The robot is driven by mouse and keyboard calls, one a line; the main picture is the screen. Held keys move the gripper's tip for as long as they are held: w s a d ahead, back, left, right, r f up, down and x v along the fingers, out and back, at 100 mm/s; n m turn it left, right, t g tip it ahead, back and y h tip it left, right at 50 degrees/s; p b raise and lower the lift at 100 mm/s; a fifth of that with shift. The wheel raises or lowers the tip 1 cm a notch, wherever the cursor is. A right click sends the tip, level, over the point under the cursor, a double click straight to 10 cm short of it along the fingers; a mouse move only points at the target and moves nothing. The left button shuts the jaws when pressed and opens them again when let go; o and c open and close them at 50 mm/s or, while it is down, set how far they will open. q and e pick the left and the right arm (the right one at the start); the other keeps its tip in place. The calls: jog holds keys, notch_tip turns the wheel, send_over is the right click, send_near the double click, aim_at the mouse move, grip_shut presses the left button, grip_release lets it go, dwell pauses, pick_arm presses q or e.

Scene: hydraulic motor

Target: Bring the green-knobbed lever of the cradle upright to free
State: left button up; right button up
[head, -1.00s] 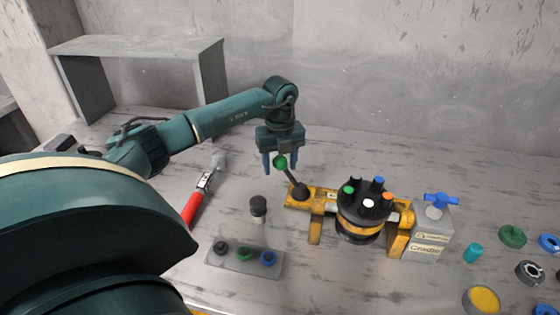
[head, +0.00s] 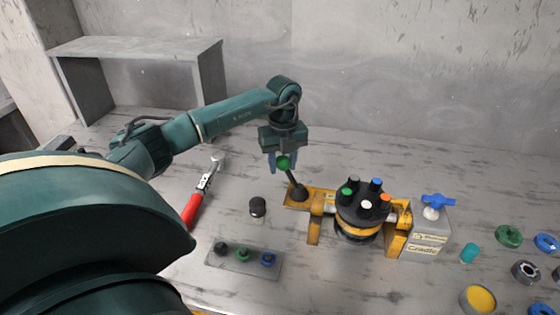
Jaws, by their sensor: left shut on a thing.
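The cradle (head: 314,228) is a yellow stand on the table holding a black round motor (head: 361,215) with several coloured plugs on top. Its lever (head: 292,181) rises from a dark pivot at the cradle's left end and leans up and to the left. The lever ends in a green knob (head: 283,163). My left gripper (head: 283,165) points down from above and is shut on the green knob, with blue fingers on both sides of it. My right gripper is not in view.
A grey box (head: 428,232) labelled Cradle with a blue tap handle stands at the cradle's right. A red-handled tool (head: 196,203), a black cap (head: 257,207) and a tray of knobs (head: 225,259) lie left. Rings and a yellow-filled cup (head: 478,299) lie right.

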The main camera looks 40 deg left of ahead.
pick_arm(q)
jog(key=shift+w+d, duration=0.1)
jog(key=shift+d, duration=0.25)
jog(key=shift+w+d+r+p, duration=0.25)
jog(key=shift+w+d+p, duration=0.15)
jog(key=shift+d, duration=0.2)
jog(key=shift+d+r, duration=0.1)
jog(key=shift+o, duration=0.2)
jog(key=shift+w+d+r, duration=0.1)
jog(key=shift+w+d, duration=0.1)
jog(key=shift+d, duration=0.05)
jog(key=shift+w+d, duration=0.15)
jog(key=shift+d, duration=0.1)
jog(key=shift+c, duration=0.2)
jog(key=shift+d, duration=0.1)
jog(key=shift+w+d+p, duration=0.35)
jog(key=shift+d+p, duration=0.05)
jog(key=shift+d, duration=0.15)
dwell(0.4)
